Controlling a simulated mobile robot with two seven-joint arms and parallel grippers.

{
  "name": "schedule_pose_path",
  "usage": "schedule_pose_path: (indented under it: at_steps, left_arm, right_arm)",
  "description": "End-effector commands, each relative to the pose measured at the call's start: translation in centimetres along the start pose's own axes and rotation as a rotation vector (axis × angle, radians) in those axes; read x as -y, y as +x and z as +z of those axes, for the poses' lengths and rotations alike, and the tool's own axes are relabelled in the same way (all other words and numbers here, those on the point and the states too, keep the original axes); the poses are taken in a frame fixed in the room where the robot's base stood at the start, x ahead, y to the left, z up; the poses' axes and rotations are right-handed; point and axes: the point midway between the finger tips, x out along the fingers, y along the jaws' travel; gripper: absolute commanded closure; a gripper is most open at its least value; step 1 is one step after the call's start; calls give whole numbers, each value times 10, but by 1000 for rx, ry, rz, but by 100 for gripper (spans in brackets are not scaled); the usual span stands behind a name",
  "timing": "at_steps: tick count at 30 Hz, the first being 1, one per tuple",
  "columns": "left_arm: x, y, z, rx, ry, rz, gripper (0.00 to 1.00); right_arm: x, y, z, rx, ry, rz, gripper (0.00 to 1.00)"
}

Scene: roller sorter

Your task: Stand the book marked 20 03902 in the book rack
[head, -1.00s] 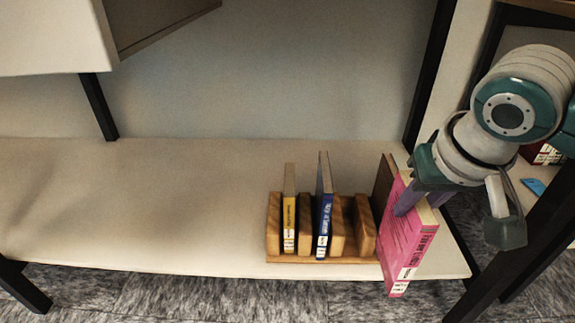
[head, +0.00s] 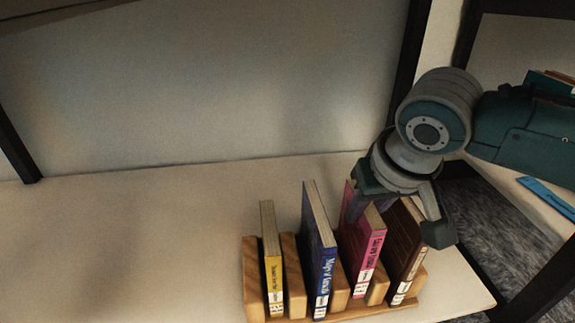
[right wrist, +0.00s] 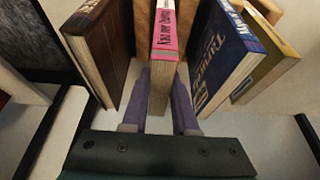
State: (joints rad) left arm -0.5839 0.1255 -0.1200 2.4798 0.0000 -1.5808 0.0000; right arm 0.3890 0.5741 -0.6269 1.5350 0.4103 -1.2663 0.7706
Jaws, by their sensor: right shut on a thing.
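The pink book (head: 368,255) stands nearly upright in a slot of the wooden book rack (head: 251,275), between the blue book and the brown book. I cannot read the number on its label, nor tell whether its lower edge rests on the rack's base. My right gripper (head: 366,208) is shut on the pink book near its upper back edge. In the right wrist view the purple fingers (right wrist: 161,78) lie on either side of the pink book (right wrist: 163,28). My left gripper is not in view.
A yellow book (head: 273,272) and a blue book (head: 322,265) stand left of the pink book. A brown book (head: 405,255) leans at the right end. The pale shelf (head: 120,250) is clear left of the rack. A blue item (head: 548,195) lies at the far right.

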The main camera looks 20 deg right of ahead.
Motion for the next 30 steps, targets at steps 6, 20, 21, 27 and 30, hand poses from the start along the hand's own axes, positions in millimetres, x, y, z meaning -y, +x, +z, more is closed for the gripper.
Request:
schedule_pose_path:
  at_steps: [6,20,21,27,30]
  left_arm:
    - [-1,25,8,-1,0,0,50]
    - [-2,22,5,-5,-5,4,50]
    - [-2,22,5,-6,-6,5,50]
    - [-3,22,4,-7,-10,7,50]
    - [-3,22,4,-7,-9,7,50]
  right_arm:
    - [0,30,12,-1,0,0,100]
    - [0,29,12,0,0,0,62]
    - [0,29,12,0,0,0,57]
    - [0,29,12,0,0,0,43]
    - [0,29,12,0,0,0,43]
